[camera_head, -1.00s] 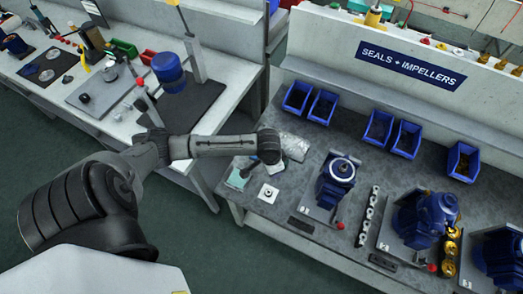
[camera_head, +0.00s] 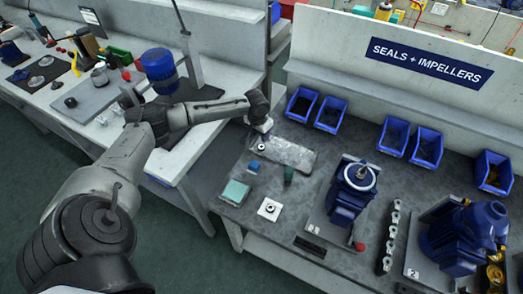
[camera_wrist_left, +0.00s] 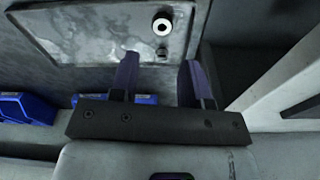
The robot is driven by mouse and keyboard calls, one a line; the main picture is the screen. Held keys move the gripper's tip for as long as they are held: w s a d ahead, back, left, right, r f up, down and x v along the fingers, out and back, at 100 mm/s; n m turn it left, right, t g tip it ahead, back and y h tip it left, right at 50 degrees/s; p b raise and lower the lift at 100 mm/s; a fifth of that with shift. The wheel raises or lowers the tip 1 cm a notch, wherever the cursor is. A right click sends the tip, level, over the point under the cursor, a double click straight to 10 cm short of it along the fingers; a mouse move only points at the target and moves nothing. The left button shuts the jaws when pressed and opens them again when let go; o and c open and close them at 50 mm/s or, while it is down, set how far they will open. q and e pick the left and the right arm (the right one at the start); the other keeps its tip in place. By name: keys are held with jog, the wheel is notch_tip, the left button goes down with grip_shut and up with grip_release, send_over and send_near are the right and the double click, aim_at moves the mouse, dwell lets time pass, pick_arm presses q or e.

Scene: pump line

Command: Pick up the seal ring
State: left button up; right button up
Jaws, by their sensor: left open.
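The seal ring (camera_wrist_left: 162,25) looks like a pale ring with a dark centre, lying flat on a grey metal plate (camera_wrist_left: 90,35) in the left wrist view. In the head view a small ring (camera_head: 262,148) shows at the left end of that plate (camera_head: 294,156), just below my left gripper (camera_head: 262,133). In the left wrist view my left gripper (camera_wrist_left: 160,68) has its two dark fingers apart, with nothing between them. The ring is beyond the fingertips, not touching them. My right gripper is in neither view.
A white square with a dark ring (camera_head: 269,208), a teal pad (camera_head: 235,192) and a small blue block (camera_head: 254,167) lie nearby. A blue pump (camera_head: 351,190) stands to the right. Blue bins (camera_head: 331,114) line the back. A gap separates this bench from the left one.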

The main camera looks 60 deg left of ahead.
aim_at(261, 147)
pick_arm(q)
jog(key=f, duration=0.3)
jog(key=shift+w+f+b, duration=0.1)
jog(key=shift+w+b, duration=0.1)
jog(key=shift+b, duration=0.15)
jog(key=shift+w+a+f+b, duration=0.15)
jog(key=shift+f+b, duration=0.45)
jog(key=shift+f, duration=0.75)
jog(key=shift+w+a+f+b, duration=0.15)
jog(key=shift+f+b, duration=0.4)
jog(key=shift+f, duration=0.75)
jog(key=c, duration=0.7)
jog(key=shift+o, duration=0.2)
jog(key=shift+r, duration=0.2)
notch_tip(261, 147, up, 4)
jog(key=shift+f+p, duration=0.1)
jog(key=shift+p, duration=0.85)
jog(key=s+d+r+p, duration=0.4)
jog(key=s+d+r, duration=0.2)
jog(key=d, duration=0.3)
jog(key=shift+s+d+r, duration=0.3)
jog(key=shift+d+r, duration=0.05)
jog(key=shift+r, duration=0.15)
